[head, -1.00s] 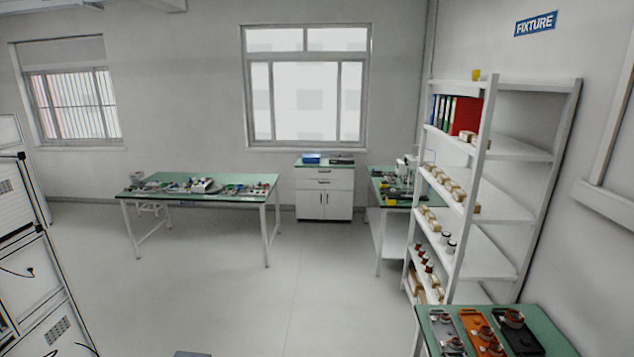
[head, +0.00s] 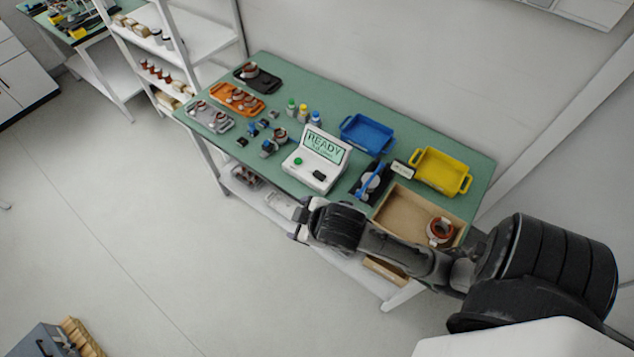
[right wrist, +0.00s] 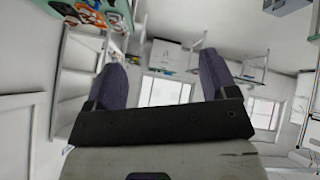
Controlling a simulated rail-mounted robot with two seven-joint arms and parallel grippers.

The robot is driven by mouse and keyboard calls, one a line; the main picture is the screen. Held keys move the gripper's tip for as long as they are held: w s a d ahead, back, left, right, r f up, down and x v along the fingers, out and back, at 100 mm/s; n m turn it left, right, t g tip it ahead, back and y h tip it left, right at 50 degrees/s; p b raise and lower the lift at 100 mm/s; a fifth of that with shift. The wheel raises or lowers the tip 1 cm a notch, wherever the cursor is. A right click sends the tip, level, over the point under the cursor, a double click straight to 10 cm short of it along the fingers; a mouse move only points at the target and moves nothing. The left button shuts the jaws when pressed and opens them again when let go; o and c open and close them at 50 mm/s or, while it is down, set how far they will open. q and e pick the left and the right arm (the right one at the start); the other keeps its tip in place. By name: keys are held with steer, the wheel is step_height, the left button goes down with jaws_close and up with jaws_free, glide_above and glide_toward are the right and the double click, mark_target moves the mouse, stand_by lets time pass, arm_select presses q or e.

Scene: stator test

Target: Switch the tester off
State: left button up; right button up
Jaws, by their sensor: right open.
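The tester (head: 307,172), a white box with a raised screen (head: 324,147) reading READY, stands on the green bench. Its sloped front carries a green button (head: 298,161) and a small black part (head: 319,175), perhaps a switch. My right gripper (head: 303,222) is in front of the bench's near edge, below the tester in the head view and apart from it. In the right wrist view its two fingers (right wrist: 162,75) are spread wide with nothing between them. My left gripper is in neither view.
Right of the tester are a black fixture with a blue handle (head: 370,181), a blue tray (head: 367,134), a yellow tray (head: 441,171) and a cardboard box (head: 400,212) holding a copper-coloured stator (head: 439,230). Small bottles (head: 303,112) stand behind it. Open floor lies left.

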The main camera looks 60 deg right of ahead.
steer(key=w+d+f+n+t+h+b, duration=0.1)
steer(key=w+d+f+h+b, duration=0.25)
steer(key=w+d+b, duration=0.6)
steer(key=n+g+b, duration=0.2)
steer(key=g+b, duration=0.1)
steer(key=g, duration=0.1)
glide_above(318, 176)
steer(key=a, duration=0.1)
step_height(318, 176, down, 5)
steer(key=f+n+g+y, duration=0.1)
steer(key=f+n, duration=0.2)
steer(key=f, duration=0.3)
steer(key=f+n+g+y, duration=0.1)
steer(key=f+n+y, duration=0.1)
steer(key=f+n, duration=0.2)
steer(key=d+f+n+g+y+b, duration=0.1)
steer(key=f+n, duration=0.3)
steer(key=f, duration=0.4)
steer(key=shift+s+f+y, duration=0.1)
steer(key=shift+s+y, duration=0.2)
steer(key=shift+y, duration=0.15)
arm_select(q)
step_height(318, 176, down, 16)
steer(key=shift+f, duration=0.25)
arm_select(e)
steer(key=shift+w+f, duration=0.1)
steer(key=shift+f, duration=0.9)
steer(key=shift+c, duration=0.4)
